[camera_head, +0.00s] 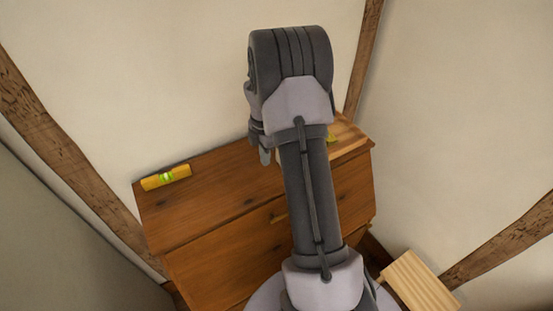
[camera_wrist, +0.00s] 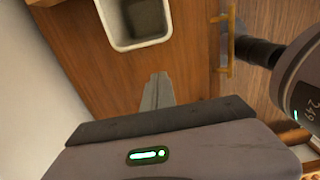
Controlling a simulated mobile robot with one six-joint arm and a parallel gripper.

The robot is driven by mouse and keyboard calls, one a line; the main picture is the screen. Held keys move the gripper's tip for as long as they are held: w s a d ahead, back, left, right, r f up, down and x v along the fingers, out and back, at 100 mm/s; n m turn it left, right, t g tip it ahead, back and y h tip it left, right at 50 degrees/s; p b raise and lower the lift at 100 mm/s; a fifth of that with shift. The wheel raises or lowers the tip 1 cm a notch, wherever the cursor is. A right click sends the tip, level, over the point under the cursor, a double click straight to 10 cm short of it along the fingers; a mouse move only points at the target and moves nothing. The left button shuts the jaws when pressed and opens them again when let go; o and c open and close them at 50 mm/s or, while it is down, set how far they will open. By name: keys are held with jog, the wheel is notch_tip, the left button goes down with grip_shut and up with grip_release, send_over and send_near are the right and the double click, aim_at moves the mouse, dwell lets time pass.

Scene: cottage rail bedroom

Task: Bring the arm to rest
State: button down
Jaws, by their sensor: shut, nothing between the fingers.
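My arm (camera_head: 308,185) rises through the middle of the head view, in front of the wooden chest of drawers (camera_head: 210,210), and bends at the top. Its far end is mostly hidden behind the bend. In the wrist view my gripper (camera_wrist: 158,82) points away from the camera, its narrow grey fingers together with nothing between them. Brown wood (camera_wrist: 90,60) lies beyond the fingers. They look apart from the grey-white open container (camera_wrist: 150,43) above them in that picture.
A yellow spirit level (camera_head: 166,177) lies at the chest top's left. A light wooden item (camera_head: 350,138) at its right is partly hidden by my arm. A pale wooden piece (camera_head: 418,282) stands lower right. A brass handle (camera_wrist: 228,70) is near my arm link. Walls are close behind.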

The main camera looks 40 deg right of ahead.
notch_tip(320, 180, up, 8)
jog(key=s+a+r+m+t+b, duration=0.1)
jog(key=s+a+m+t+b, duration=0.15)
jog(key=a+m+b, duration=0.7)
jog(key=s+a+f+m+t+y+b, duration=0.1)
jog(key=s+a+f+m+b, duration=0.3)
jog(key=s+a+b, duration=0.3)
jog(key=s+a+f+m+t+y+b, duration=0.1)
jog(key=s+a+f+m+b, duration=0.3)
jog(key=s+a, duration=0.7)
jog(key=a+m+t+b, duration=0.1)
jog(key=a+m+b, duration=0.1)
jog(key=b, duration=0.1)
jog(key=shift+b, duration=0.4)
jog(key=shift+s+a+m, duration=0.1)
jog(key=shift+m, duration=0.15)
